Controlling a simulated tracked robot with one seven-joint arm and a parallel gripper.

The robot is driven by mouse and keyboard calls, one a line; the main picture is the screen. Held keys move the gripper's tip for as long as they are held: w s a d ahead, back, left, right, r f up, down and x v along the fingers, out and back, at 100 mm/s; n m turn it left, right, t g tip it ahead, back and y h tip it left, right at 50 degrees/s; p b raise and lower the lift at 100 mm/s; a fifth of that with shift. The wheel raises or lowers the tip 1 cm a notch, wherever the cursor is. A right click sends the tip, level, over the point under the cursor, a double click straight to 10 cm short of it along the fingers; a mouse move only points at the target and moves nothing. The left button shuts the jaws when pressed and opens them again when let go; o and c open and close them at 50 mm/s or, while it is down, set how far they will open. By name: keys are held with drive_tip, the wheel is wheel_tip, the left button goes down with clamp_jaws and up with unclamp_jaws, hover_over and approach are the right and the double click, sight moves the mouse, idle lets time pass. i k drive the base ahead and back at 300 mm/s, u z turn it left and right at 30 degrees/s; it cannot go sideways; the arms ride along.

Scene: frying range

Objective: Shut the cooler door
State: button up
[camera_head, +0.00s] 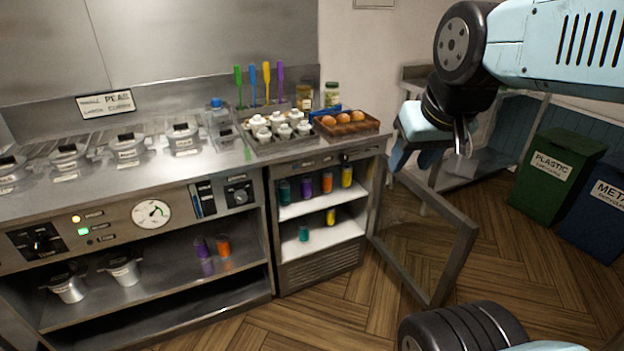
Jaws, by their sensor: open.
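The cooler (322,273) is built into the right end of the steel counter, with two lit white shelves. Several teal, purple, orange and yellow bottles stand on the shelves. Its door (440,267) is a grey frame with a see-through pane, hinged at the cooler's right side. The door stands wide open, swung out to the right over the floor. My gripper (431,152) is above the door's upper part, near the counter's right end. It is open and holds nothing that I can see; the arm partly hides its shape. I cannot tell how far it is from the door.
On the counter (233,166) are a crate of eggs (344,124), a tray of white-capped containers (278,131) and jars. A green bin (557,172) and a blue bin (597,212) stand at the right. The wooden floor in front of the door is clear apart from my own parts.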

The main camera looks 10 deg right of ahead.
sight(468, 230)
drive_tip(key=z, duration=0.05)
drive_tip(key=i, duration=0.9)
drive_tip(key=z, duration=0.05)
drive_tip(key=k, duration=0.5)
drive_tip(key=z, duration=1.1)
drive_tip(key=i, duration=0.25)
drive_tip(key=z, duration=0.1)
